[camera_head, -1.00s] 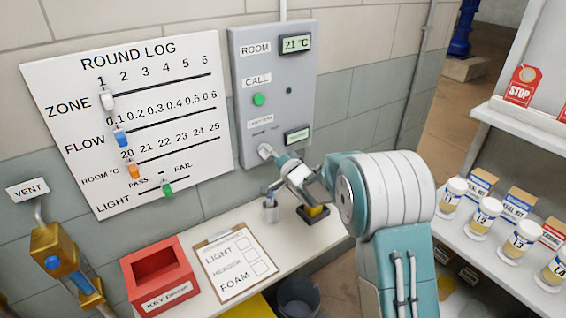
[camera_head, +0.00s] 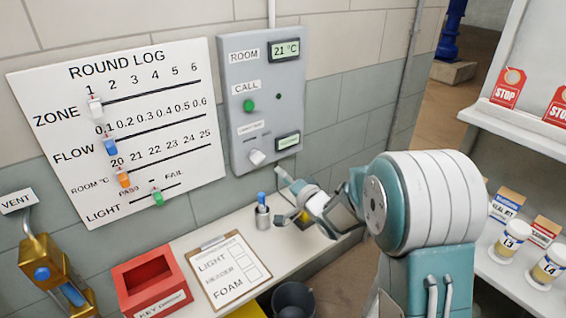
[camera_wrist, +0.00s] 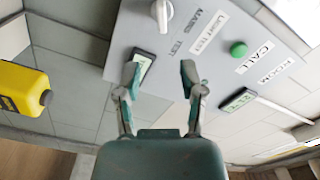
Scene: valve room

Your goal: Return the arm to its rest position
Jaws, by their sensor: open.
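My gripper (camera_head: 282,196) is open and empty in the head view, above the bench and below the grey control panel (camera_head: 236,105). It stands apart from the white knob (camera_head: 257,157) on that panel. In the wrist view, the two fingers of my gripper (camera_wrist: 158,78) are spread with nothing between them. The wrist view shows the panel tilted behind the fingers, with the knob (camera_wrist: 162,14) at the top and the green call button (camera_wrist: 238,49) to the right.
The bench (camera_head: 262,234) carries a red key drop box (camera_head: 135,298), a clipboard (camera_head: 228,268) and a pen cup (camera_head: 262,215). A yellow object (camera_wrist: 20,88) shows left in the wrist view. The round log board (camera_head: 60,150) hangs left. A shelf (camera_head: 520,130) with jars stands right.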

